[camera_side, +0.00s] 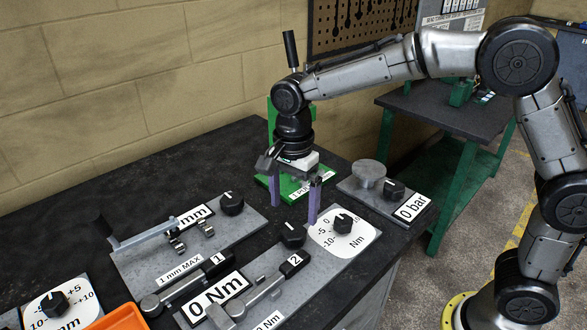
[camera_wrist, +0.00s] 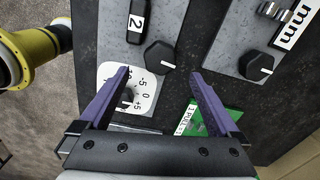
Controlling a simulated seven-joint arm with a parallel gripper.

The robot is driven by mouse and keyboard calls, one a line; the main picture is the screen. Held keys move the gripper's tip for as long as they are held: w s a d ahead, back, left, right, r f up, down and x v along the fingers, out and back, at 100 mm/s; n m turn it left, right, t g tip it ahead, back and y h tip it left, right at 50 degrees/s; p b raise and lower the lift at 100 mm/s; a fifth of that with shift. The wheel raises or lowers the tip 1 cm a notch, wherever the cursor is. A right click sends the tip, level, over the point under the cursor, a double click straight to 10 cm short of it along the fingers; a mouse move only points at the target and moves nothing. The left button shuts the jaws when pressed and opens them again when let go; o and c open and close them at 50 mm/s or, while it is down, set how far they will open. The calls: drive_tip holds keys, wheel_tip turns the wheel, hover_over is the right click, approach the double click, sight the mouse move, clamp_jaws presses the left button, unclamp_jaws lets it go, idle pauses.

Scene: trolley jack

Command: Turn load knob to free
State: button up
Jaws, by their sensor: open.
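No knob carries a readable "load" or "free" label, so I cannot tell which is the load knob. A black knob (camera_side: 292,235) with a white pointer line stands on the grey Nm panel; in the wrist view this knob (camera_wrist: 159,57) appears just beyond the fingertips, between them in the picture. A dial knob (camera_side: 343,222) sits on a white scale plate marked Nm; in the wrist view the left finger partly covers this dial knob (camera_wrist: 127,97). My gripper (camera_side: 293,211) is open, pointing down, empty and above the bench; its purple fingers (camera_wrist: 160,75) are wide apart.
Another black knob (camera_side: 231,203) stands on the mm panel. A knob (camera_side: 394,190) sits by the "0 bar" label. A green lever stand (camera_side: 290,183) is behind the fingers. An orange tray (camera_side: 122,318) lies at the front. Bare dark bench shows at the back left.

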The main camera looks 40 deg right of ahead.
sight(294, 231)
wheel_tip(294, 231, up, 8)
idle(0.4)
drive_tip(key=shift+f, duration=0.15)
wheel_tip(294, 231, down, 14)
drive_tip(key=n, duration=1.4)
drive_tip(key=shift+s+n, duration=0.1)
drive_tip(key=shift+n, duration=0.2)
